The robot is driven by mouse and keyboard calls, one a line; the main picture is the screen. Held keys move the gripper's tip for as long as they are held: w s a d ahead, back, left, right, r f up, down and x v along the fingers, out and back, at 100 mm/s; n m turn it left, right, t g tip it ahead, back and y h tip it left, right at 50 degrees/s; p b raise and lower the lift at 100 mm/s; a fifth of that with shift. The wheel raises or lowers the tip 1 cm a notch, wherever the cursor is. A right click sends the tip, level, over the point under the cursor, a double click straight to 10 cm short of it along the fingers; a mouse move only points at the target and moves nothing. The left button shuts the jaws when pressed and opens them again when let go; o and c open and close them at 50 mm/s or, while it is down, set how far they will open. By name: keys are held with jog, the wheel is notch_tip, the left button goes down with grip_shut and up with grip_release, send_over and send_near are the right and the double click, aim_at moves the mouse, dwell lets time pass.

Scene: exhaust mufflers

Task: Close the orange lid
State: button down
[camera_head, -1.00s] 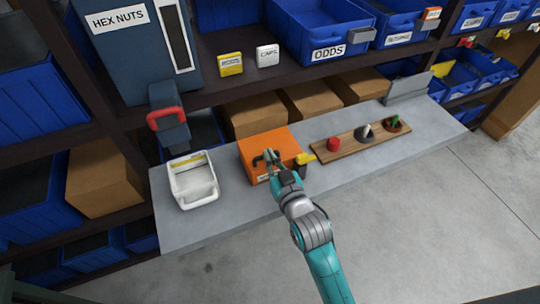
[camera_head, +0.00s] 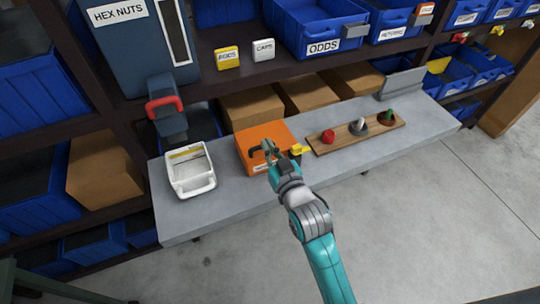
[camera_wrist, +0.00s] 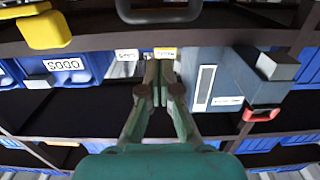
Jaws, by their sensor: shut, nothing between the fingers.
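The orange box with its orange lid (camera_head: 262,132) sits on the grey bench, its orange top showing in the head view. A black handle (camera_head: 256,152) is at its front, and the wrist view shows a black handle (camera_wrist: 160,12) at the top edge. A yellow piece (camera_head: 300,149) sticks out at the box's right side. My gripper (camera_head: 268,147) is at the front of the box, by the handle, partly covering it. In the wrist view my gripper (camera_wrist: 157,68) is shut and empty. I cannot tell whether it touches the lid, or whether the lid is fully down.
A white open bin (camera_head: 189,172) stands left of the box on the grey bench (camera_head: 222,205). A wooden board (camera_head: 340,140) with several coloured pieces lies to the right. The hex nuts dispenser (camera_head: 135,50) and shelves with blue bins rise behind.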

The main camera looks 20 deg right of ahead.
jog(key=s+f, duration=0.4)
jog(key=f, duration=0.1)
jog(key=s+f, duration=0.2)
jog(key=shift+f, duration=0.35)
jog(key=shift+s+f, duration=0.15)
jog(key=shift+s, duration=0.2)
jog(key=s+f+g, duration=0.1)
jog(key=s+f, duration=0.1)
jog(key=s, duration=0.7)
jog(key=s+f, duration=0.2)
jog(key=s, duration=0.8)
jog(key=s+r+g, duration=0.1)
jog(key=s+r, duration=0.1)
jog(key=s, duration=0.5)
jog(key=s+r, duration=0.3)
jog(key=s, duration=0.5)
jog(key=shift+s+g, duration=0.3)
jog(key=shift+g, duration=0.1)
